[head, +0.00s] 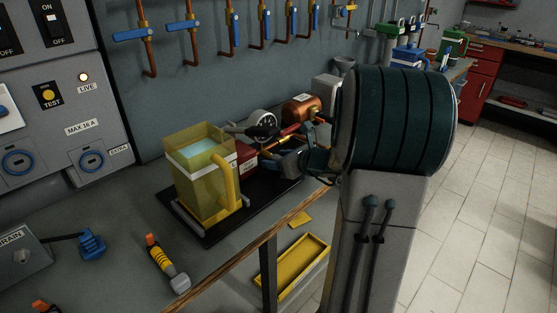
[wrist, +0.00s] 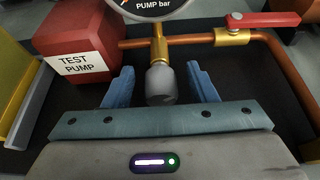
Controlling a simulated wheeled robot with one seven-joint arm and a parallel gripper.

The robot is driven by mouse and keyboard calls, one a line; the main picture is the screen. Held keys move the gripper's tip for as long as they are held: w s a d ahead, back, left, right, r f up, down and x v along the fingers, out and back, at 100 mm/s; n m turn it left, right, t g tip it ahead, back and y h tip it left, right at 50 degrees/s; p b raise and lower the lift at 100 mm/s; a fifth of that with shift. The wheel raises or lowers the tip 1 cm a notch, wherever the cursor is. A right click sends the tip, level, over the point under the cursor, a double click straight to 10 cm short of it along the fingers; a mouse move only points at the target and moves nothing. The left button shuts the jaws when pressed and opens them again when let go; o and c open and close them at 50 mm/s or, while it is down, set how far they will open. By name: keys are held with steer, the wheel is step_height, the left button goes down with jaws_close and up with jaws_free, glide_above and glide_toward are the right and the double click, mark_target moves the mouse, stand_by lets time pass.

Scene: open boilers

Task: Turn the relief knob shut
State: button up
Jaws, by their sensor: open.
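The grey relief knob (wrist: 161,84) hangs on a brass stem below the pump gauge (wrist: 155,8) in the wrist view. My gripper (wrist: 161,80) is open, with one blue finger to the left of the knob and one to the right. A gap shows between the knob and each finger, so neither finger touches it. In the head view my gripper (head: 288,160) is low over the pump tray, close to the gauge (head: 265,121). The knob cannot be made out there behind my gripper and arm.
A red test pump box (wrist: 83,45) stands left of the knob. A copper pipe with a red lever valve (wrist: 262,22) runs behind and right. In the head view, a yellow water tank (head: 190,190) stands on the black tray (head: 205,238), and a copper boiler (head: 301,107) lies behind.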

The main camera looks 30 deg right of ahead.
steer(key=c, duration=1)
steer(key=shift+o, duration=0.2)
steer(key=shift+f+b, duration=0.2)
steer(key=shift+b, duration=0.45)
steer(key=shift+n+b, duration=0.3)
steer(key=shift+b, duration=0.2)
steer(key=shift+h+b, duration=0.3)
steer(key=shift+b, duration=0.15)
steer(key=shift+r, duration=0.15)
steer(key=o, duration=1)
steer(key=shift+c, duration=0.2)
